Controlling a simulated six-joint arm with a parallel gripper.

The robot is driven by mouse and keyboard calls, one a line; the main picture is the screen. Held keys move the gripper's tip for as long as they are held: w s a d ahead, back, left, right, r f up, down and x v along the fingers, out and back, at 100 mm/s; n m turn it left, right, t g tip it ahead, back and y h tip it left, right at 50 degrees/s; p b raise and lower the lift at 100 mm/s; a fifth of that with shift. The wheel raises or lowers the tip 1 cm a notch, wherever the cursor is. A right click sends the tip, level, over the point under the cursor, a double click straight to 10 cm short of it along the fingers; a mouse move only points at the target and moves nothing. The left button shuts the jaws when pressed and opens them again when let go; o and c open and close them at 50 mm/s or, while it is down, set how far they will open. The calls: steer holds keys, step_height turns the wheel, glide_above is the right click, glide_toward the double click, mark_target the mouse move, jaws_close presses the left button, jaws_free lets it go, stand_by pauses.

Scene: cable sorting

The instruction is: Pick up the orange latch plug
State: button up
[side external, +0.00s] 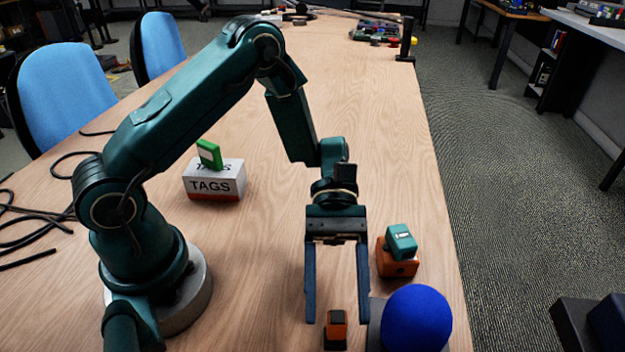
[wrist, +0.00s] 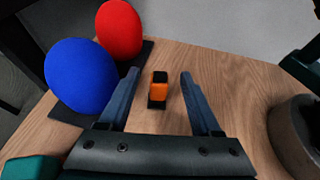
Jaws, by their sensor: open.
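The orange latch plug (side external: 336,325) is a small orange block with black ends, standing on the table near the front edge of the side view. In the wrist view the plug (wrist: 158,90) lies ahead, between the lines of the two fingers. My gripper (side external: 337,318) points down with its fingers wide apart and nothing between them. In the wrist view my gripper (wrist: 158,78) is open, with the plug apart from both fingers. The exact height of the fingertips over the table is hard to tell.
A blue ball (side external: 416,319) on a dark base stands close right of the plug. A red ball (wrist: 119,29) shows beyond it. A teal plug (side external: 401,242) sits on an orange block (side external: 397,264). Black cables (side external: 35,225) lie left.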

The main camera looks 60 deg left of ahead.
mark_target(337, 331)
steer(key=shift+f, duration=0.45)
steer(key=shift+s+d+f, duration=0.15)
steer(key=shift+x, duration=2.35)
jaws_close()
